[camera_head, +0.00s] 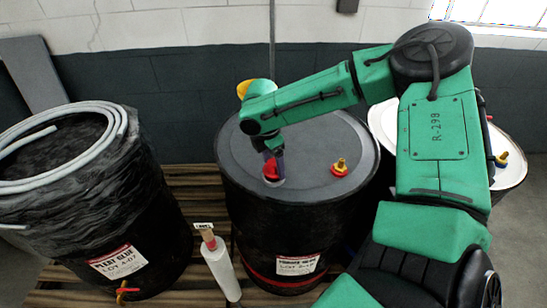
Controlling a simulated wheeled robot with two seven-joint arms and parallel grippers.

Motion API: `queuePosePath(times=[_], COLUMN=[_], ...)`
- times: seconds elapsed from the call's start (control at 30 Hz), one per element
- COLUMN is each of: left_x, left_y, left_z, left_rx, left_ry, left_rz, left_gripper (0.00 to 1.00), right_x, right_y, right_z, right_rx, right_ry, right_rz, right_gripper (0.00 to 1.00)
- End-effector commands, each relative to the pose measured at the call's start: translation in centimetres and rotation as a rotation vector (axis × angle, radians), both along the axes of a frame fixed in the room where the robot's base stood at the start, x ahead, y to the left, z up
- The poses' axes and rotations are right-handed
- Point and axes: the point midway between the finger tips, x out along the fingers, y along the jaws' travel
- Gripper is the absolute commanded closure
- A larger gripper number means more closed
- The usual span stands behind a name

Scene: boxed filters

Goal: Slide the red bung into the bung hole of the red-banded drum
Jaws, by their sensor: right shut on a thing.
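The red-banded drum (232,170) is black, with a grey lid and a red band low on its side, and stands in the middle of the head view. My right gripper (273,158) points down over the front left part of its lid and is shut on the red bung (270,169). The bung is at a pale ring on the lid, which looks like the bung hole; the gripper and bung cover most of it. I cannot tell whether the bung is inside the hole or just above it. My left gripper is not in view.
A plastic-wrapped drum (110,200) with a grey hose coil (75,170) is at left. A wrap roll (219,264) stands in front. A white-topped drum (512,172) is partly behind my right arm.

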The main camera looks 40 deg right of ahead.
Motion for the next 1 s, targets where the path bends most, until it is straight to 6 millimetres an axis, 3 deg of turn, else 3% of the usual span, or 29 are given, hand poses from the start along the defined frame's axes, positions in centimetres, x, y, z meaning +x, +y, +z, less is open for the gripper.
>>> queuePosePath(times=[0.6, 0.63, 0.67, 1.0], left_x=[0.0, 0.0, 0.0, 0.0], left_y=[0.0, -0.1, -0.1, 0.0], left_z=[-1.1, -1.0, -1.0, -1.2], left_rx=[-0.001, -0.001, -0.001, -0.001], left_ry=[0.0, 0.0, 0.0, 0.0], left_rz=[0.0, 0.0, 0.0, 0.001], left_gripper=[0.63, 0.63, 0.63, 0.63], right_x=[0.0, 0.0, 0.0, 0.1], right_y=[0.0, 0.0, 0.0, 0.1], right_z=[-1.7, -1.5, -1.5, -0.8], right_rx=[0.001, 0.001, 0.001, 0.0], right_ry=[0.001, 0.0, 0.0, -0.002], right_rz=[0.0, 0.0, 0.0, -0.001], right_gripper=[0.76, 0.1, 0.0, 0.0])
